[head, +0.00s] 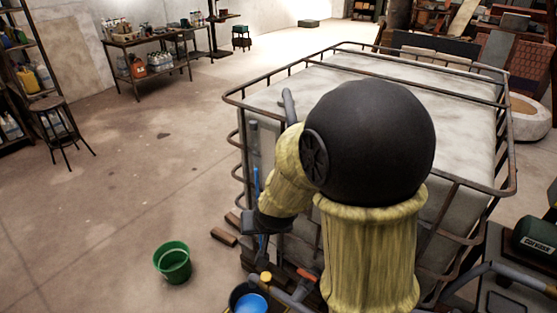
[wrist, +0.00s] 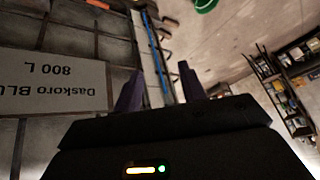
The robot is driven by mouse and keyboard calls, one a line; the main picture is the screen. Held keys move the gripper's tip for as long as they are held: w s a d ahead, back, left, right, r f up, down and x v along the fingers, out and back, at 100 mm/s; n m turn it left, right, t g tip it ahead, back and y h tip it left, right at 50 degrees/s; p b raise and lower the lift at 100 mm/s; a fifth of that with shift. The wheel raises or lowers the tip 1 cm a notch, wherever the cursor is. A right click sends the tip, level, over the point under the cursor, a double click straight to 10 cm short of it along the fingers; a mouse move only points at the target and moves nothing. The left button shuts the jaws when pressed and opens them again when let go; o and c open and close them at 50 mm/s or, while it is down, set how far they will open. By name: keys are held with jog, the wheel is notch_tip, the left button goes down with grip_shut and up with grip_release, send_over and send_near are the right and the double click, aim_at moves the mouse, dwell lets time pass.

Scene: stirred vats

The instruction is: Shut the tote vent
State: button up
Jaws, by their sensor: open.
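The tote (head: 470,87) is a large pale tank in a grey tube cage, filling the right of the head view. In the wrist view its caged side shows with an upside-down label (wrist: 52,82) reading "Daskoro BLU… 800 L". A pale upright strip with a blue line (wrist: 152,55) runs along that side, between my fingers in the picture. My gripper (wrist: 160,82) is open, with two dark purple fingers and nothing visibly held. In the head view my arm covers much of the tote's near side. I cannot make out the vent in either view.
A green bucket (head: 172,262) stands on the floor left of the tote. A dark bucket with blue contents (head: 250,303) is at the tote's foot, near valve pipework. A stool (head: 57,122) and a bench (head: 150,58) stand farther left. The floor between is open.

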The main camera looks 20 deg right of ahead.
jog(key=w+a+r+m+t+h+p, duration=0.1)
jog(key=w+m+t+h+p, duration=0.1)
jog(key=w+m+h, duration=0.2)
jog(key=w+a+r+m+t+h+p, duration=0.1)
jog(key=w+m+t+h+p, duration=0.1)
jog(key=w+h, duration=0.5)
jog(key=m+h+p, duration=0.1)
jog(key=m+h, duration=0.1)
jog(key=h, duration=0.1)
jog(key=shift+a+r+m+t+h, duration=0.25)
jog(key=shift+a+m+t+h, duration=0.05)
jog(key=shift+a, duration=0.1)
jog(key=shift+w, duration=0.15)
jog(key=p+x, duration=0.6)
jog(key=x, duration=1)
jog(key=shift+w+d+r, duration=0.15)
jog(key=shift+d, duration=0.1)
jog(key=shift+w+d, duration=0.3)
jog(key=shift+w, duration=0.1)
jog(key=shift+s, duration=0.1)
